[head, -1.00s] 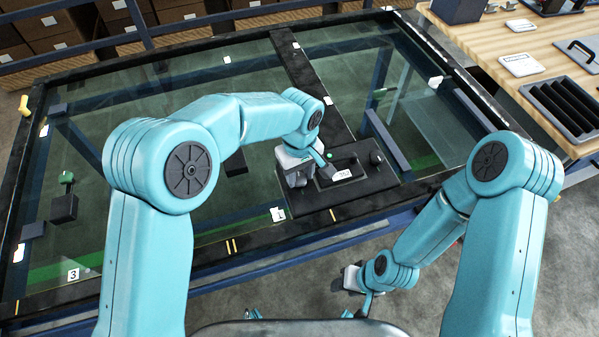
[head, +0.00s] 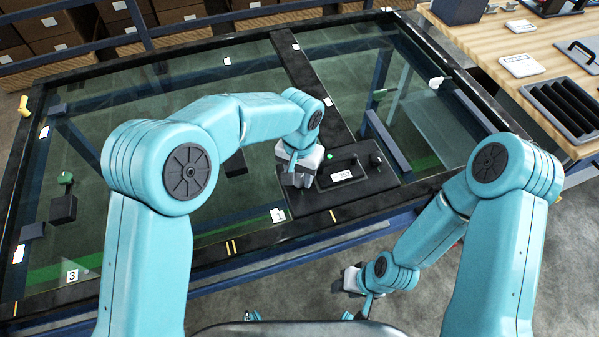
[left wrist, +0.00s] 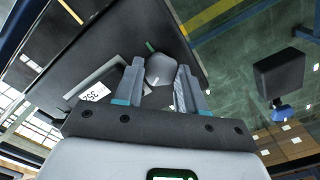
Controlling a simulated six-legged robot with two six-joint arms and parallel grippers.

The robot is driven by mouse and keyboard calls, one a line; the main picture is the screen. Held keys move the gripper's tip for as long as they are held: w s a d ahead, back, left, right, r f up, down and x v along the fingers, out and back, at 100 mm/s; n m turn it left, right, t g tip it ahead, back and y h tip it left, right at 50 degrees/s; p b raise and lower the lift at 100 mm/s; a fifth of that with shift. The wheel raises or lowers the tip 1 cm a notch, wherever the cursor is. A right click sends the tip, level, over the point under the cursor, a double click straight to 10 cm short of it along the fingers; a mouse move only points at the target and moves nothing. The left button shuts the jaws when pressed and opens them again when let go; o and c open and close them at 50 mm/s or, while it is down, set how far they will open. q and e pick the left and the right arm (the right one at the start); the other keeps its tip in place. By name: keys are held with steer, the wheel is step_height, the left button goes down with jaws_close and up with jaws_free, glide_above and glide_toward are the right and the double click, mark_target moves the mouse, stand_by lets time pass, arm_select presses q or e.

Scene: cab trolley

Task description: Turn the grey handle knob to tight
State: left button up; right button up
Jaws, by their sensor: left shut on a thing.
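The grey handle knob (left wrist: 159,70) shows in the left wrist view between the two fingers of my left gripper (left wrist: 157,88). A small green mark (left wrist: 150,46) lies beside its far edge. In the head view my left gripper (head: 297,180) is over the left end of the black panel (head: 335,206), shut on the knob, which it hides there. My right gripper (head: 347,279) hangs low in front of the table, away from the panel; its jaws are too small to read.
The panel also carries a display with a white label (head: 341,175), a green button (head: 330,156) and a dark round knob (head: 376,159) at right. Glass table top surrounds it. A wooden bench (head: 497,42) with trays stands at the right.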

mark_target(299, 178)
arm_select(q)
steer(key=m, duration=0.5)
steer(key=shift+w+r+m+p, duration=0.1)
steer(key=shift+r+m+p, duration=0.1)
steer(key=shift+m+p, duration=0.1)
steer(key=m+p, duration=0.1)
steer(key=m, duration=0.5)
steer(key=m+p, duration=0.1)
steer(key=m, duration=0.5)
steer(key=shift+m, duration=0.3)
steer(key=m+p, duration=0.1)
steer(key=m, duration=0.4)
steer(key=shift+m, duration=0.3)
steer(key=o, duration=1.1)
steer(key=shift+f, duration=0.1)
steer(key=shift+c, duration=0.2)
step_height(299, 178, up, 16)
steer(key=shift+r, duration=0.2)
